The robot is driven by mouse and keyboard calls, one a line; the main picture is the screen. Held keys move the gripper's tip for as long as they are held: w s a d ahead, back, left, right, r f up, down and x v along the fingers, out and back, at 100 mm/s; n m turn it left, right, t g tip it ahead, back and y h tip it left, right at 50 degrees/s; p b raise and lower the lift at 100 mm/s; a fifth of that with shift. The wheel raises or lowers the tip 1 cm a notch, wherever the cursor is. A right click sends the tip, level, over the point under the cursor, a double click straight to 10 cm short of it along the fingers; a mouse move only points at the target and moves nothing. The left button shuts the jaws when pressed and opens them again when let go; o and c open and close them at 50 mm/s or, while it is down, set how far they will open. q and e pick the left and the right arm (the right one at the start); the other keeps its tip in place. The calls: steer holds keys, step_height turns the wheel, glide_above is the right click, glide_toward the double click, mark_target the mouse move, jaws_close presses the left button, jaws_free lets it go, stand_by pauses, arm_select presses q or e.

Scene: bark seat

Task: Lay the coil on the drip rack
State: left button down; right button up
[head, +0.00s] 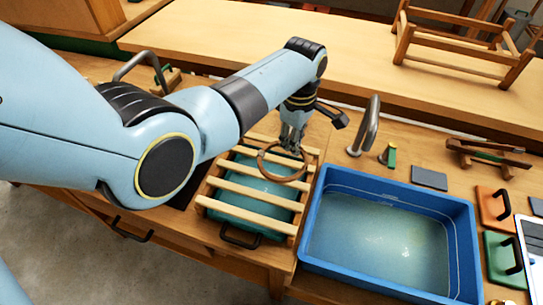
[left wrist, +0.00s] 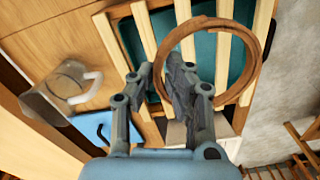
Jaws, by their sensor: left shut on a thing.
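The coil (head: 262,166) is a brown ring in the head view, at the fingertips of my left gripper (head: 291,146). The drip rack (head: 248,191) is a set of pale wooden slats over a teal tray (head: 238,212), left of the blue tub. In the left wrist view the coil (left wrist: 256,62) is large and round, in front of the rack slats (left wrist: 183,12). My left gripper (left wrist: 170,80) is shut on the coil's near side. The coil is over the rack; I cannot tell whether it touches the slats. My right gripper is not in view.
A blue tub (head: 467,235) of water stands right of the rack. A grey tap (head: 368,128) rises behind it. Orange (head: 493,208) and green (head: 503,260) handled blocks lie at the right. A wooden frame (head: 460,61) stands on the back bench.

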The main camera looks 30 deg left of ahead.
arm_select(q)
steer(key=b, duration=0.2)
glide_above(271, 161)
steer(key=d, duration=0.2)
steer(key=f, duration=0.3)
steer(key=shift+w+a+f, duration=0.1)
steer(key=shift+w+a, duration=0.05)
steer(key=shift+w, duration=0.05)
steer(key=shift+s+a+f+b, duration=0.1)
steer(key=shift+a+f+b, duration=0.1)
steer(key=shift+a, duration=0.2)
steer(key=shift+s+a+f+b, duration=0.1)
steer(key=shift+a+b, duration=0.05)
steer(key=shift+a, duration=0.25)
steer(key=shift+f+b, duration=0.4)
steer(key=shift+b, duration=0.1)
step_height(271, 161, down, 3)
steer(key=b, duration=0.3)
steer(key=shift+f+b, duration=0.1)
steer(key=shift+b, duration=0.25)
steer(key=shift+f, duration=0.1)
steer(key=shift+r, duration=0.2)
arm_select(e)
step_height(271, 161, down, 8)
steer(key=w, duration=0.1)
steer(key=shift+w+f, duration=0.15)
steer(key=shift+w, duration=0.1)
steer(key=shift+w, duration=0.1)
